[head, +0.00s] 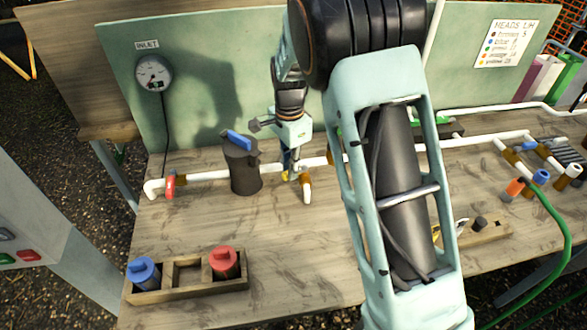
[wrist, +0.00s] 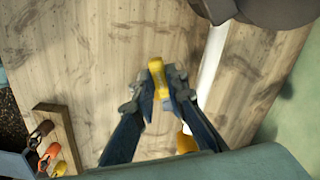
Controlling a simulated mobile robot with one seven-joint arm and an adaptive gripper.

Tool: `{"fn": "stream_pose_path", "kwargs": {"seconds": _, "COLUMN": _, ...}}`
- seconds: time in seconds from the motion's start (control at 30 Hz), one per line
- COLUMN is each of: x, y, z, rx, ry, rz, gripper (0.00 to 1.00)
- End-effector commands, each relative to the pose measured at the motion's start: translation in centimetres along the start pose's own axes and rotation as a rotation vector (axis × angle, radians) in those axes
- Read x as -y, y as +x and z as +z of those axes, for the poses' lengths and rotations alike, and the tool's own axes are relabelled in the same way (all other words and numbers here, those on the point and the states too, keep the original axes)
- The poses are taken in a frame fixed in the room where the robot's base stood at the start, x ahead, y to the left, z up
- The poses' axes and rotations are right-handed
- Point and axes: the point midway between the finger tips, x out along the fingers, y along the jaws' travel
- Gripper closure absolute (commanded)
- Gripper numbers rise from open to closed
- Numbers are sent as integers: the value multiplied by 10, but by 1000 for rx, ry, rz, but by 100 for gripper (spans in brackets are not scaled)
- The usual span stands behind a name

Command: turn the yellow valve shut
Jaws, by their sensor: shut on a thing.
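The yellow valve's handle (wrist: 157,78) is a small yellow bar between my gripper's (wrist: 160,90) fingertips in the wrist view. The fingers are shut on it from both sides. In the head view my gripper (head: 291,168) points down at the white pipe, just right of the dark canister, and hides most of the valve. Only a little yellow shows there, so the handle's angle to the pipe is hard to tell.
A dark canister (head: 244,168) with a blue handle stands close left of my gripper. A red valve (head: 170,186) sits further left on the white pipe (head: 208,176). A wooden tray (head: 188,285) holds a blue and a red cylinder. The bench front is largely clear.

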Motion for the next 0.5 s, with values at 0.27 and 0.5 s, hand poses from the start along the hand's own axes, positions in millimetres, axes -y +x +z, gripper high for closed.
{"fn": "stream_pose_path", "kwargs": {"seconds": 0.27, "x": 12, "y": -2, "z": -2, "rx": -2, "ry": 218, "rz": -3, "gripper": 100}}
{"fn": "stream_pose_path", "kwargs": {"seconds": 0.5, "x": 17, "y": -2, "z": -4, "rx": -1, "ry": 344, "rz": -4, "gripper": 100}}
